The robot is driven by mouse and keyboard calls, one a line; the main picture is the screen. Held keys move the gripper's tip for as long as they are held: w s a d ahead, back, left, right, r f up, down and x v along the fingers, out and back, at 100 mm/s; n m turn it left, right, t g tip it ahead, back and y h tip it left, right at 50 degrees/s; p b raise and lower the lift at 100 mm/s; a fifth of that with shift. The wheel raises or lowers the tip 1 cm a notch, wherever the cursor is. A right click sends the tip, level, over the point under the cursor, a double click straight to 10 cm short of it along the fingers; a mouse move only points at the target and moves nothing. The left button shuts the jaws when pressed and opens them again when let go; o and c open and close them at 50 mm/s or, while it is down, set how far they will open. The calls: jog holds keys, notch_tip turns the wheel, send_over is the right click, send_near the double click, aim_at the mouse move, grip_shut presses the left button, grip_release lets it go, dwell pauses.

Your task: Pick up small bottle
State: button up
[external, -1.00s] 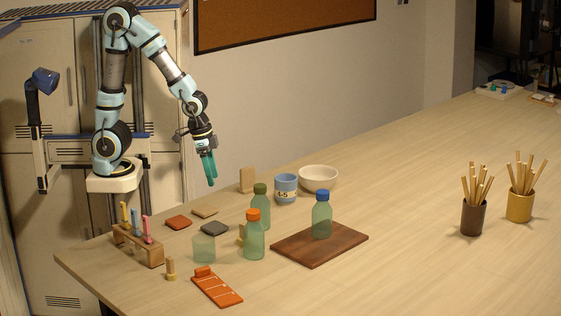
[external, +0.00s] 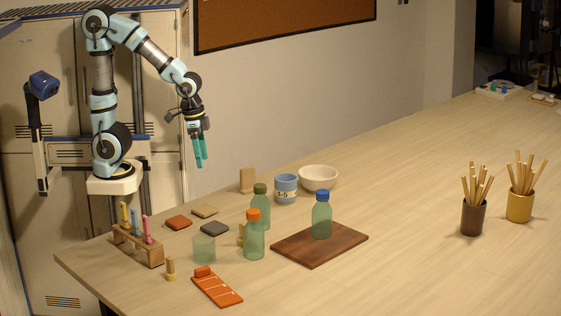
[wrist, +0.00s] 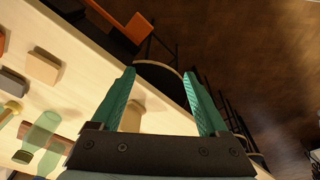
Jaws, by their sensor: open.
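Three translucent green bottles stand upright in the external view: one with an orange cap (external: 254,240), one with an olive-green cap (external: 261,210), and one with a blue cap (external: 321,220) on a brown board (external: 300,252). I cannot tell which is the small bottle. My gripper (external: 201,166) hangs above and behind the table's far left edge, apart from all bottles. In the wrist view its teal fingers (wrist: 159,74) are spread and empty. A green bottle (wrist: 42,133) shows at lower left there, outside the fingers.
A blue cup (external: 286,189), white bowl (external: 318,178), upright wooden block (external: 247,180) and glass beaker (external: 204,249) stand near the bottles. A tube rack (external: 138,245) is at left, and stick cups (external: 473,216) at right. The table's middle right is clear.

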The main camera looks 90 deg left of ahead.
notch_tip(320, 180, up, 8)
jog(key=w+d+f+t+h, duration=0.1)
jog(key=w+d+t+h, duration=0.25)
jog(key=w+d, duration=0.65)
jog(key=w+d+f+t+h, duration=0.1)
jog(key=w+d+t+h, duration=0.2)
jog(key=d, duration=1.4)
jog(key=s+d+r+n+t+y, duration=0.2)
jog(key=s+d+t+y, duration=0.2)
jog(key=s+t+y, duration=0.5)
jog(key=h, duration=0.1)
send_near(260, 185)
jog(key=shift+t, duration=0.45)
jog(key=shift+w+a+f+p, duration=0.1)
jog(key=shift+w+f+p, duration=0.15)
jog(key=shift+w+p, duration=1)
jog(key=shift+w+a+f+p, duration=0.1)
jog(key=shift+w+f+p, duration=0.25)
jog(key=shift+w, duration=1.75)
jog(key=shift+w+a+f+p, duration=0.1)
jog(key=shift+w+p, duration=0.75)
jog(key=shift+w, duration=0.8)
